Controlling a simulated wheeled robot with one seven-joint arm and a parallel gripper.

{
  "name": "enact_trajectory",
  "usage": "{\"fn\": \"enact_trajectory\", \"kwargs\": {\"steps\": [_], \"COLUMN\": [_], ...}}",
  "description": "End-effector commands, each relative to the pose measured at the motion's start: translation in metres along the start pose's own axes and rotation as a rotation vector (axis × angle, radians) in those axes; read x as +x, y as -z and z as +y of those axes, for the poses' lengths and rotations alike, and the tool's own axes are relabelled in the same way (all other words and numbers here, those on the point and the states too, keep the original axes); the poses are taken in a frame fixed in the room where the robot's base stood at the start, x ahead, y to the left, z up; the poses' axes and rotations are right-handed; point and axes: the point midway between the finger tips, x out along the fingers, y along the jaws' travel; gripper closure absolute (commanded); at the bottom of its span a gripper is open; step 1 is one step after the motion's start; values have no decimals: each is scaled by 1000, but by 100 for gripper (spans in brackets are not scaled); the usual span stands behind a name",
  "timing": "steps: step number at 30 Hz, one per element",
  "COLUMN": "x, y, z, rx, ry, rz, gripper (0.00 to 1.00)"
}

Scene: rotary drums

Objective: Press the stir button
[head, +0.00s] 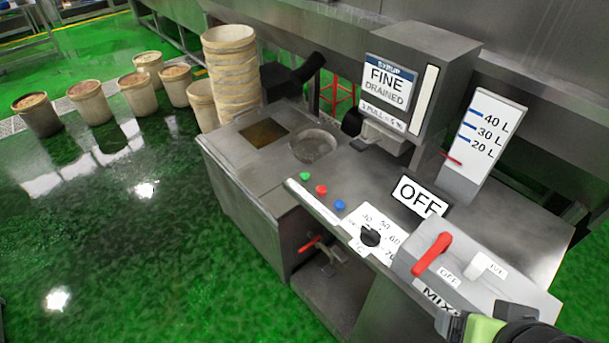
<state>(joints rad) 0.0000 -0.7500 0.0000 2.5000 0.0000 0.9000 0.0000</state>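Three small round buttons, green (305,176), red (321,189) and blue (339,205), sit in a slanting row on the steel counter near its front edge. No readable label shows which one is the stir button. Part of my gripper (452,326), grey and lime green, shows at the bottom right edge, beside the mixer switch box. It is well to the right of the buttons and apart from them. Its fingertips cannot be made out, so its opening cannot be told.
A black dial (370,236) and a red lever (432,255) on the switch box lie between gripper and buttons. An OFF sign (420,198), a syrup dispenser (390,85) and a litre gauge (481,140) stand behind. Stacked buckets (232,75) stand left; green floor is open at lower left.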

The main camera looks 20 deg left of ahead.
Motion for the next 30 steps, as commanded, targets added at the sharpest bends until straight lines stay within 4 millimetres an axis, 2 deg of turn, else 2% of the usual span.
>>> {"fn": "enact_trajectory", "kwargs": {"steps": [1, 2, 15, 30], "x": [0, 0, 0, 0], "y": [0, 0, 0, 0], "z": [0, 0, 0, 0], "rx": [0, 0, 0, 0], "ry": [0, 0, 0, 0], "rz": [0, 0, 0, 0], "gripper": [28, 33, 100, 100]}}
